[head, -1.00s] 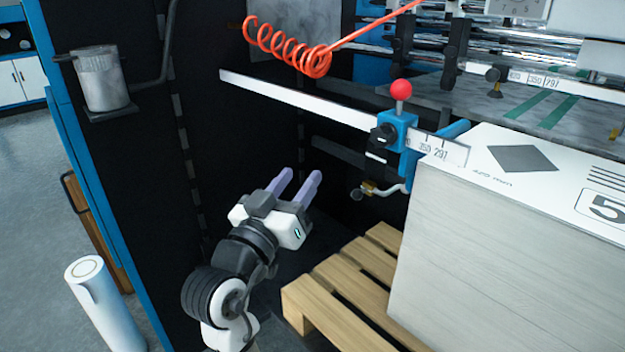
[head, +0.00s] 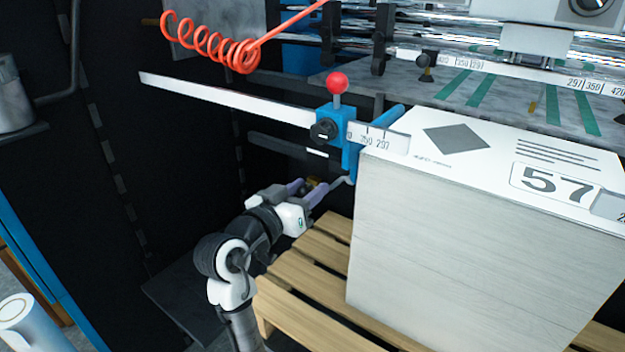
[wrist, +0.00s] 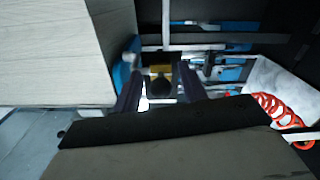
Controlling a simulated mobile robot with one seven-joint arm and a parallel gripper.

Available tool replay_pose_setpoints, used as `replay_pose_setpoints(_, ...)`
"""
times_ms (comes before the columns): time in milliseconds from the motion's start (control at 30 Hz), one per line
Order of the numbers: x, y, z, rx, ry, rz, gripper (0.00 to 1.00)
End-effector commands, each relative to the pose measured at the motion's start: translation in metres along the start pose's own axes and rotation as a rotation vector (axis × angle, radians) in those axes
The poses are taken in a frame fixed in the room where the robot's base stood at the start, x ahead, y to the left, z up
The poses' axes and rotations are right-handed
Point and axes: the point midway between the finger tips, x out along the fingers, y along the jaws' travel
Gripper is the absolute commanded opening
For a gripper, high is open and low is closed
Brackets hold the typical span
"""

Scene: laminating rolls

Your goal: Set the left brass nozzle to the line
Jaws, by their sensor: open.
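The left brass nozzle (head: 314,184) sits at the end of a bent metal tube, low on the blue clamp block (head: 334,124). The block has a red ball knob (head: 337,82) and rides on a white scale bar (head: 225,97) with printed numbers, 350 and 297 among them. My gripper (head: 308,190) is open at the nozzle, with its two purple-grey fingers on either side of it. In the wrist view the nozzle's brass body (wrist: 160,74) and a dark round knob show between the fingers (wrist: 160,92). I cannot tell whether the fingers touch it.
A tall paper stack (head: 440,240) on a wooden pallet (head: 300,290) stands close to the right of my gripper. A red coiled hose (head: 205,45) hangs above left. The dark frame wall (head: 110,170) is at the left; open dark space lies between.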

Motion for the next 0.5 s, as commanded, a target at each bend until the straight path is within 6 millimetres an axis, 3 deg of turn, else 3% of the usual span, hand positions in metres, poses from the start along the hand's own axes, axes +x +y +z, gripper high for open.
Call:
replay_pose_setpoints(200,0.022,0.000,-0.001,0.000,0.001,0.000,0.42)
replay_pose_setpoints(500,0.025,-0.001,0.000,0.000,0.001,-0.001,0.42)
